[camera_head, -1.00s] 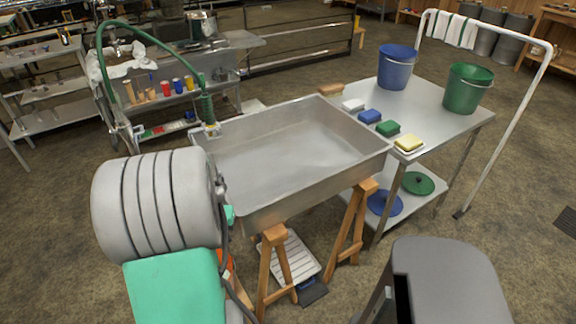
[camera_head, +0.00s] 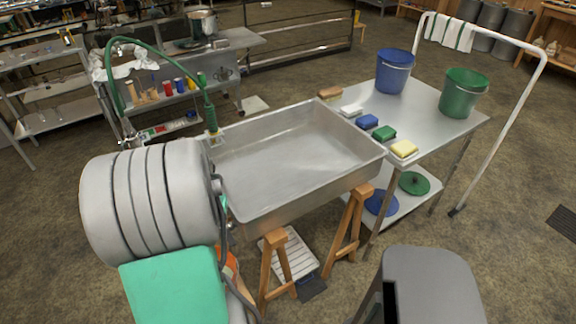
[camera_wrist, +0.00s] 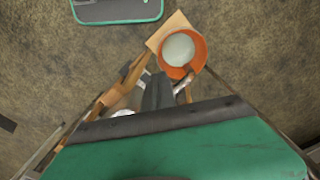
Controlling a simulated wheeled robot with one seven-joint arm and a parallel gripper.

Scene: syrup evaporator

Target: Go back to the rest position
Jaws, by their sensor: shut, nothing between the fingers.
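My gripper (camera_wrist: 158,92) shows as dark grey fingers in the middle of the wrist view. It is shut and empty, pointing down toward the floor beside an orange bucket (camera_wrist: 197,48) with a pale round inside. In the head view my gripper cannot be made out; my own grey ribbed arm link and teal panel fill the lower left. The steel evaporator pan (camera_head: 290,150) stands empty on wooden trestle legs (camera_head: 350,228), to the right of my arm.
A steel table right of the pan carries a blue bucket (camera_head: 394,72), a green bucket (camera_head: 463,93) and several sponges (camera_head: 384,133). A white rail (camera_head: 490,140) stands at right. A green hose (camera_head: 150,45) arches at left.

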